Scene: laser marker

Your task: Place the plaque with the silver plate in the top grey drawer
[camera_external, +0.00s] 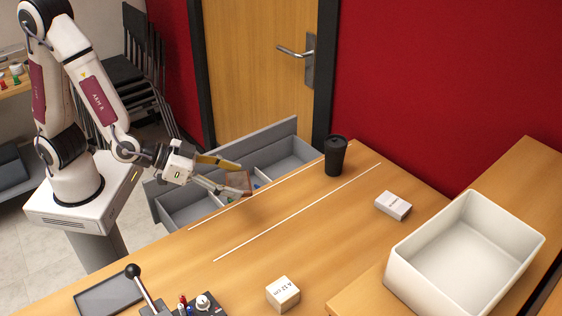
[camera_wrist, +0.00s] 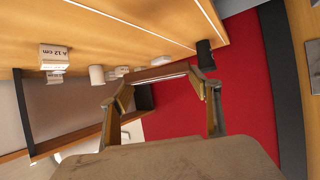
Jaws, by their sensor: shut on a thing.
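My gripper (camera_external: 238,177) is shut on a small brown plaque (camera_external: 238,184), above the open grey drawer near the table's edge. In the wrist view both fingers of my gripper (camera_wrist: 161,88) close on the ends of the plaque (camera_wrist: 160,74), seen nearly edge-on as a brown bar with a pale edge. I cannot make out a silver plate on it. The open grey drawer (camera_external: 280,136) has dividers and several compartments. My gripper and the plaque hide part of its inside, where small coloured bits show.
A black cup (camera_external: 335,157) stands at the table's back edge. A small white box (camera_external: 393,206), a box marked 12 cm (camera_external: 283,294) and a large white bin (camera_external: 400,275) are to the right and front. A lever panel (camera_external: 150,290) sits at the front left. The middle of the table is clear.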

